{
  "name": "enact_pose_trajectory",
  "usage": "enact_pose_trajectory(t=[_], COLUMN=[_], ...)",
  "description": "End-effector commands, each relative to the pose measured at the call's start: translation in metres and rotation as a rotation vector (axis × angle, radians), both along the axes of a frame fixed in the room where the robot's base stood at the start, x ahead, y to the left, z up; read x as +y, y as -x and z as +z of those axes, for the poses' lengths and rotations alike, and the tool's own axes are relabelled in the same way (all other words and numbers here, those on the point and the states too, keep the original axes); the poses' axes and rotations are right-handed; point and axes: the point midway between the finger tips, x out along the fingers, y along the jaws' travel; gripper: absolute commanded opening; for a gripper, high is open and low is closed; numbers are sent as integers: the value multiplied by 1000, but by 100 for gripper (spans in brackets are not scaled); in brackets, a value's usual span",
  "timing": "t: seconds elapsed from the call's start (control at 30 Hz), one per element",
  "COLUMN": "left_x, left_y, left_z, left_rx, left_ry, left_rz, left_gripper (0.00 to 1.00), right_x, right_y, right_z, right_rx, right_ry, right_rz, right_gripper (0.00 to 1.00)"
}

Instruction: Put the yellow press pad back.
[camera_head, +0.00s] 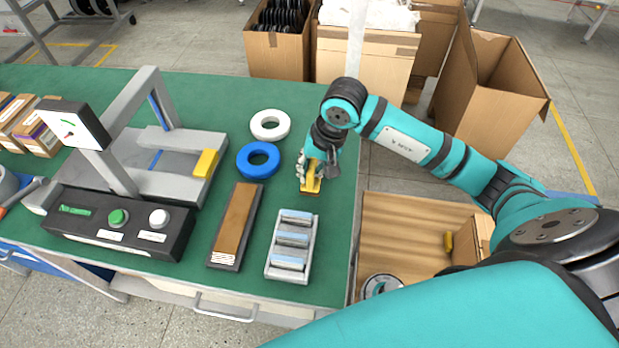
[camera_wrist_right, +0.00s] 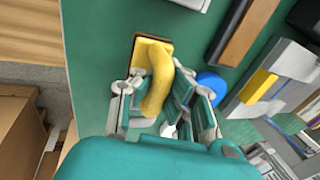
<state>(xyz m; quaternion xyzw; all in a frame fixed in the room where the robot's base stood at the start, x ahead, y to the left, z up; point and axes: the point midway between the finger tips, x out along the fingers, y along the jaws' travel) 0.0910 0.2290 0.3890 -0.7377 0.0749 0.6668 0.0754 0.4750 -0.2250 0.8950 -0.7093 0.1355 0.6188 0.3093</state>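The yellow press pad (camera_head: 312,187) is at my right gripper (camera_head: 312,172), over the right part of the green table. In the right wrist view the pad (camera_wrist_right: 158,80) shows a curved yellow handle and a flat yellow base with a dark underside. The fingers of my right gripper (camera_wrist_right: 160,85) stand on both sides of the handle and look shut on it. I cannot tell whether the base touches the table. My left gripper is not in view.
Left of the gripper lie a blue ring (camera_head: 258,160) and a white ring (camera_head: 270,125). Nearer are a grey tray (camera_head: 291,272) with bluish blocks and a brown-topped dark board (camera_head: 236,225). The grey press frame (camera_head: 160,185), with a yellow block (camera_head: 205,163), stands left. Cardboard boxes (camera_head: 495,85) stand beyond the table.

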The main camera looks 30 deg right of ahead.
Motion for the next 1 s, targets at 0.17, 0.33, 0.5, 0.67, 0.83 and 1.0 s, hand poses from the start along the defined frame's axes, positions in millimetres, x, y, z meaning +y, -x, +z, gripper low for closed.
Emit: enact_pose_trajectory(t=[0.17, 0.33, 0.5, 0.67, 0.83, 1.0], left_x=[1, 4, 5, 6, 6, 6], left_y=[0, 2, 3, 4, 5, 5], left_z=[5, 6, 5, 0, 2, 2], left_rx=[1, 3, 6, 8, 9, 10], left_ry=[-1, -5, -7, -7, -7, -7], left_rz=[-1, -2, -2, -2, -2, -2], left_gripper=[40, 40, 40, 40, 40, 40], right_x=[1, 1, 0, 0, 0, 0], right_y=[1, 1, 1, 0, 1, 1], right_z=[-22, -36, -36, -40, -38, -38], right_rx=[5, 0, 0, 0, 1, 1], right_ry=[-3, 0, 0, 0, 1, 1], right_rz=[1, 2, 2, 2, 2, 2], right_gripper=[0, 0, 0, 0, 22, 29])
